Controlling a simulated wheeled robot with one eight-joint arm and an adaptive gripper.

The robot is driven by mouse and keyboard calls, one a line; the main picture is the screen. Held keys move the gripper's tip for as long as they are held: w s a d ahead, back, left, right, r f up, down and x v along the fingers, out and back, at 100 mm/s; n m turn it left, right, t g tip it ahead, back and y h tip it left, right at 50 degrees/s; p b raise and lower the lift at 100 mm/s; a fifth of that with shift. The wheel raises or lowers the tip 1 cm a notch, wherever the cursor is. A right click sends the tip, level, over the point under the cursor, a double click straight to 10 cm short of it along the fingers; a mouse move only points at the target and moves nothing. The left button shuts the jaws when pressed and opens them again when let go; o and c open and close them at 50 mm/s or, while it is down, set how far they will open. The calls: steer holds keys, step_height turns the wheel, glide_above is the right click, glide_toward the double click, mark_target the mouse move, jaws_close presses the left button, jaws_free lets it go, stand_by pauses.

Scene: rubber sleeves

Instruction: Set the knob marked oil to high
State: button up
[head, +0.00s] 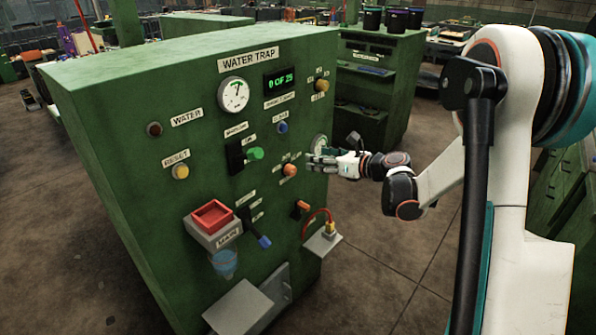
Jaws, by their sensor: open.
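The green cabinet (120,150) headed WATER TRAP carries several controls. An orange knob (289,170) sits at its middle right with small labels around it. A yellow knob (321,86) sits at the upper right, also with small labels. I cannot read which knob is marked oil, nor their settings. My gripper (314,160) is open and empty, a little right of the orange knob and close to the panel in the picture. It partly covers a round pale dial (320,142). I cannot tell whether it touches the panel.
A green-handled lever (255,154), blue knob (282,127), reset button (180,172) and gauge (233,95) share the panel. Bare floor lies right of the cabinet.

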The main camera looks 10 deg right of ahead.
mark_target(294, 172)
step_height(294, 172, down, 5)
steer(key=d+n+g, duration=0.1)
steer(key=n+g, duration=0.1)
steer(key=b+x, duration=0.4)
steer(key=x, duration=0.7)
steer(key=shift+w+a+f, duration=0.15)
steer(key=shift+w+f, duration=0.05)
steer(key=shift+w, duration=0.05)
steer(key=shift+w+a+f, duration=0.1)
steer(key=shift+w+a, duration=0.25)
steer(key=shift+w, duration=0.15)
steer(key=shift+c, duration=0.4)
steer(key=c, duration=0.9)
